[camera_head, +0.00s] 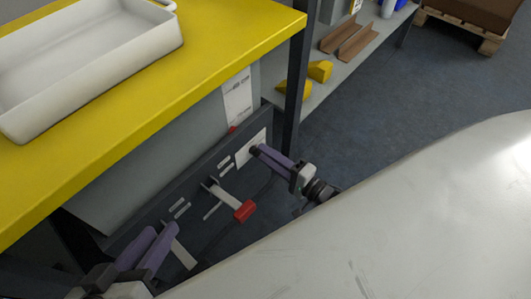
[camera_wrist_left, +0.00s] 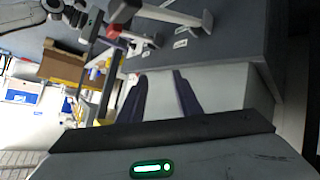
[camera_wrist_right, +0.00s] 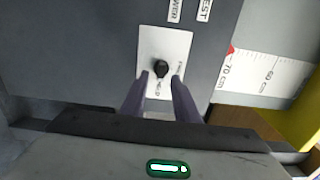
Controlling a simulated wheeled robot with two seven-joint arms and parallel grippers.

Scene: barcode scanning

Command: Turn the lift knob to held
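The lift knob (camera_wrist_right: 161,69) is small, round and black, on a white plate (camera_wrist_right: 178,45) fixed to the dark grey panel. Lettering on the plate seems to include "HELD"; the knob's pointing direction is unclear. My right gripper (camera_wrist_right: 162,78) is open, its two purple fingertips just below the knob in the right wrist view; I cannot tell if they touch it. In the head view the right gripper (camera_head: 258,150) points at the white plate (camera_head: 252,149), hiding the knob. My left gripper (camera_head: 158,232) is open and empty at the lower left, as the left wrist view (camera_wrist_left: 160,75) also shows.
The panel carries a red-ended lever (camera_head: 243,210) and another pale lever (camera_head: 180,250). A yellow-topped bench (camera_head: 215,75) with a white tray (camera_head: 150,45) stands above. A height scale (camera_wrist_right: 268,75) has a red marker. A large pale surface (camera_head: 400,225) fills the lower right.

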